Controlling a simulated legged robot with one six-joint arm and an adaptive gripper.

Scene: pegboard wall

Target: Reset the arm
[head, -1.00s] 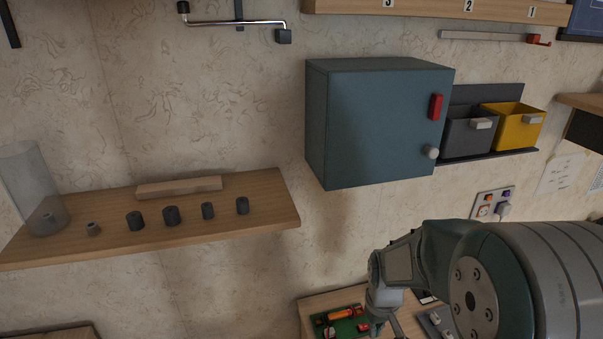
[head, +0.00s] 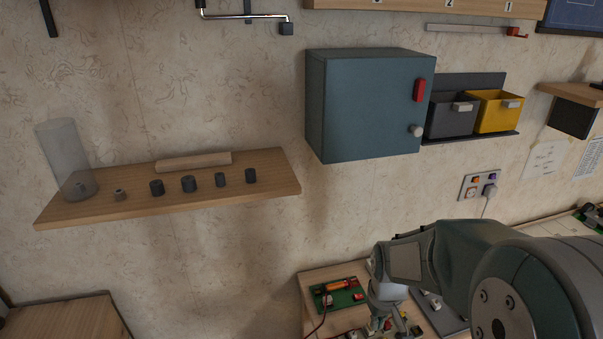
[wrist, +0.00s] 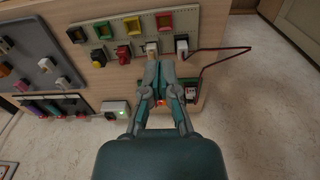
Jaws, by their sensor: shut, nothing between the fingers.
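My gripper (wrist: 158,85) is in the lower middle of the wrist view. Its two fingers are shut together with nothing between them. They point toward a wooden workbench (wrist: 215,65) with switches and small devices on it. I cannot tell how far the fingertips are above the bench. In the head view my arm reaches in from the lower right, and its end hangs over the workbench (head: 312,280). The gripper's fingers are hard to make out there.
A blue-grey cabinet (head: 365,105) hangs on the wall above my arm. A wooden shelf (head: 130,209) with several dark cylinders is at left. A yellow bin (head: 497,115) and dark bin (head: 450,120) hang right of the cabinet.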

